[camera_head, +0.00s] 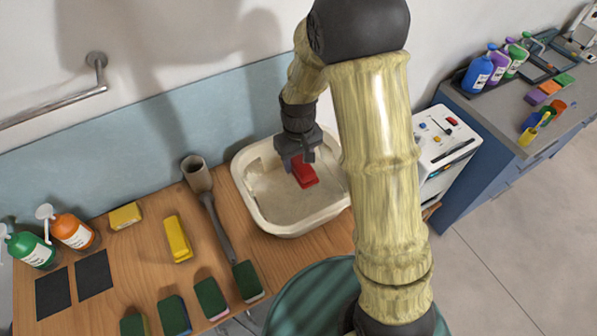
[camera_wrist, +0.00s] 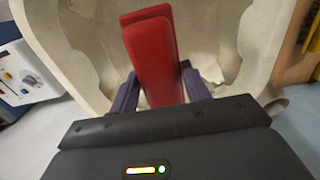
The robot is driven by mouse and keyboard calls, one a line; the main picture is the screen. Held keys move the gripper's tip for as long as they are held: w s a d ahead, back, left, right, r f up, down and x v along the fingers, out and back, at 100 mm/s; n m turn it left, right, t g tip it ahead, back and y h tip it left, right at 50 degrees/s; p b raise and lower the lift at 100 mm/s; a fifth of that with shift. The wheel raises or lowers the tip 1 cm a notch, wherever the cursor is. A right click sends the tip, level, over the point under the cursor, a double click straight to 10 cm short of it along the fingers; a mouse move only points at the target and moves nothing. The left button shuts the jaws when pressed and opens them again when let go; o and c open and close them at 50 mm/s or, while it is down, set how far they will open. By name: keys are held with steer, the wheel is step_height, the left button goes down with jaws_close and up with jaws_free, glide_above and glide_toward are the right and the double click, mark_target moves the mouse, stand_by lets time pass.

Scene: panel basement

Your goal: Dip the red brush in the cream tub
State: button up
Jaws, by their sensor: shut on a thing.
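The cream tub (camera_head: 281,228) stands on the wooden table against the wall. The red brush (camera_head: 304,172) is over the inside of the tub, within its rim. My gripper (camera_head: 299,157) is shut on the red brush and points down into the tub. In the wrist view, the red brush (camera_wrist: 152,58) stands out between the two fingers of my gripper (camera_wrist: 159,95), with the tub's wall (camera_wrist: 62,50) around it. I cannot tell whether the brush touches the tub's bottom.
A long-handled grey tool (camera_head: 217,222) lies just left of the tub. A yellow brush (camera_head: 178,239), several sponges (camera_head: 211,298) and spray bottles (camera_head: 73,232) are further left. A white machine (camera_head: 443,145) stands to the right, beside a blue cabinet (camera_head: 478,160) with bottles on it.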

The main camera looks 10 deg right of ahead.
mark_target(298, 159)
steer(key=shift+r+p, duration=1.75)
steer(key=shift+r, duration=0.7)
steer(key=shift+w, duration=0.1)
stand_by(0.5)
step_height(298, 159, up, 2)
steer(key=shift+p, duration=0.8)
steer(key=shift+r+p, duration=0.8)
steer(key=shift+r, duration=0.2)
